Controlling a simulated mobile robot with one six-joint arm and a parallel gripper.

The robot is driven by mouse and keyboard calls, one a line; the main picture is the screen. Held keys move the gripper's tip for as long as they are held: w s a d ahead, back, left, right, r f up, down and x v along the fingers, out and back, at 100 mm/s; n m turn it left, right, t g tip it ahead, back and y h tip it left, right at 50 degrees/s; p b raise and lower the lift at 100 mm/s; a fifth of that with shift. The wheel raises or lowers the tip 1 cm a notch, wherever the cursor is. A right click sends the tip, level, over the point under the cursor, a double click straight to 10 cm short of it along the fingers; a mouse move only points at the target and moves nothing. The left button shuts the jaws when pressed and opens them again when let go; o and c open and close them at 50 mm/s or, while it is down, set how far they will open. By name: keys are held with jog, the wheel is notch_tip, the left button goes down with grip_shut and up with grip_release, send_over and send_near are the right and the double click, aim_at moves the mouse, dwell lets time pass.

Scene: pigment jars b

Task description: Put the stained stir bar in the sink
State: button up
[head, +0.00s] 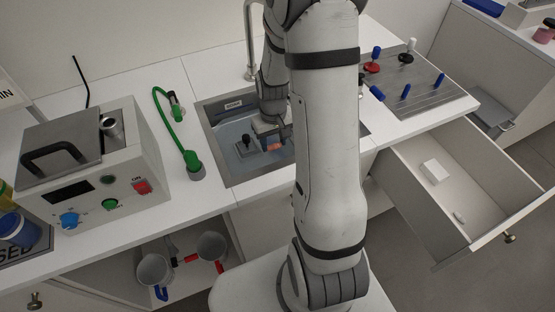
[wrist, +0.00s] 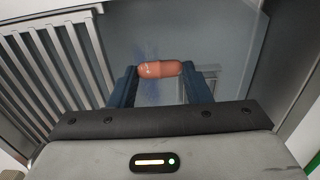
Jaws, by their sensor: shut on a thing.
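The stir bar (wrist: 159,69) is an orange-brown capsule with small pale marks, held crosswise between the two blue fingertips of my gripper (wrist: 160,72) in the wrist view. In the head view my gripper (head: 272,135) is over the sink (head: 213,112), inside its rim, and a bit of orange (head: 274,147) shows at its tips. The sink has a grey-blue floor and a metal rim. My arm hides its right part. I cannot tell how far the bar is above the sink floor.
A slatted grey surface (wrist: 40,70) shows left in the wrist view. A green hose (head: 182,140) and a heater box (head: 95,170) are left of the sink. An open drawer (head: 460,185) juts out at right.

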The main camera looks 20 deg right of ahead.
aim_at(274, 157)
jog(key=shift+f+p, duration=0.3)
jog(key=shift+f, duration=3.3)
jog(key=shift+f+b, duration=0.25)
jog(key=shift+b, duration=0.05)
jog(key=o, duration=0.9)
jog(key=shift+r, duration=0.15)
jog(key=shift+o, duration=0.2)
